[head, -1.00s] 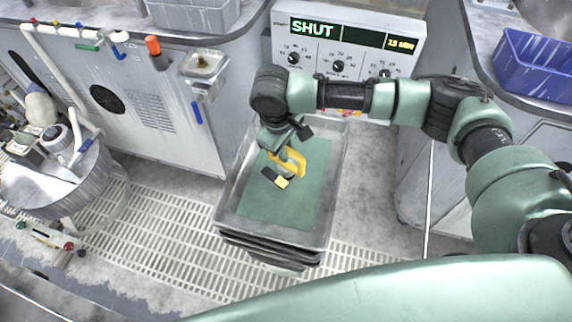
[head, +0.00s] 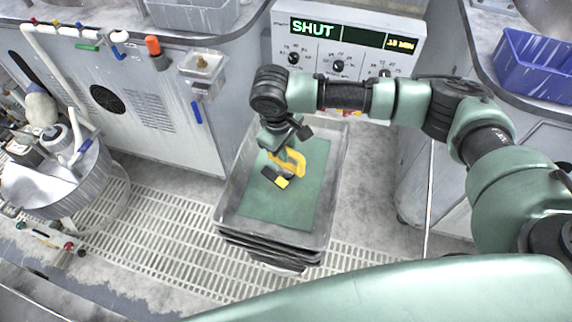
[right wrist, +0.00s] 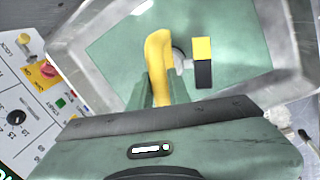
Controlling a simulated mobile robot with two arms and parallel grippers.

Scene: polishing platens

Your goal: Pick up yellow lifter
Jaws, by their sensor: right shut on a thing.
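The yellow lifter has a curved yellow handle (head: 294,162) and a small black and yellow block at its lower end. It is over the green mat (head: 263,206) in the grey tray (head: 226,206). My right gripper (head: 284,157) reaches down from above and is shut on the handle. In the right wrist view the yellow lifter (right wrist: 158,48) stands between the fingers of the right gripper (right wrist: 160,88), with its block to the right. I cannot tell whether the lifter touches the mat. My left gripper is not in view.
A control panel (head: 345,45) reading SHUT stands just behind the tray. A blue bin (head: 535,65) is on the right bench. A round metal tub (head: 65,190) stands at the left. Grated floor (head: 165,240) lies around the tray.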

